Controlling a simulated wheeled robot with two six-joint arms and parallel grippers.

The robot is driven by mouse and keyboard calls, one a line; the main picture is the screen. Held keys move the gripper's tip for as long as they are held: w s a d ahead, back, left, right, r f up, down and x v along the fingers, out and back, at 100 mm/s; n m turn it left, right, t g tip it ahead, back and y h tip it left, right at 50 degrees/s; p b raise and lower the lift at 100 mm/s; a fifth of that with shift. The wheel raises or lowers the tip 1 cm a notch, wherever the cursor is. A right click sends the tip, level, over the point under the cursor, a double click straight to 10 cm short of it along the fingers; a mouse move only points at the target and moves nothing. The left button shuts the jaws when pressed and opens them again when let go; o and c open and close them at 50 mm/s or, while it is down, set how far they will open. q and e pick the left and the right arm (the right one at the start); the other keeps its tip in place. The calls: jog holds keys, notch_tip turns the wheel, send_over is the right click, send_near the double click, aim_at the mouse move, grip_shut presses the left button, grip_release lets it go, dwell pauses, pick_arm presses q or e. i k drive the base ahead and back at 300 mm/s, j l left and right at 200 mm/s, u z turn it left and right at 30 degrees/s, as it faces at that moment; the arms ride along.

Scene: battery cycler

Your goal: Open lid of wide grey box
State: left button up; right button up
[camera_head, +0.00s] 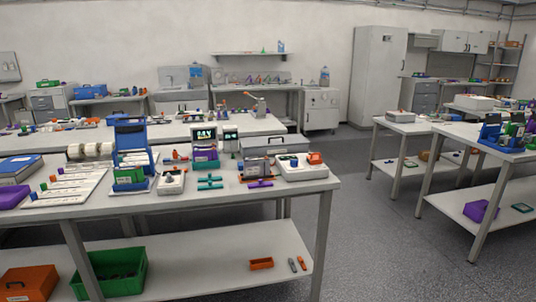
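A wide grey box (273,147) stands at the back right of the near workbench, partly hidden behind smaller items. Its top looks flat and closed, though it is small in the picture. Other pale grey boxes stand on the tables at the right: one at the near corner (400,116) and a wider one (474,102) farther back. I cannot tell which one is the task's box. Neither of my grippers is in view.
The near workbench (300,197) carries devices, a blue holder (131,135) and small parts. Its lower shelf holds a green crate (110,272) and an orange bin (28,283). Open grey floor (375,225) lies between this bench and the right tables.

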aim_at(286, 140)
jog(key=i+l+u, duration=0.35)
jog(key=l+u, duration=0.2)
jog(key=i+l+u, duration=0.25)
jog(key=i+l, duration=0.15)
jog(key=l, duration=0.35)
jog(key=i+l+u, duration=0.1)
jog(key=l, duration=0.35)
jog(key=i+l+u, duration=0.1)
jog(key=l, duration=0.4)
jog(key=i+l, duration=0.2)
jog(key=l, duration=0.35)
jog(key=i+l+u, duration=0.1)
jog(key=l, duration=0.4)
jog(key=i+l, duration=0.1)
jog(key=l, duration=0.4)
jog(key=u, duration=0.05)
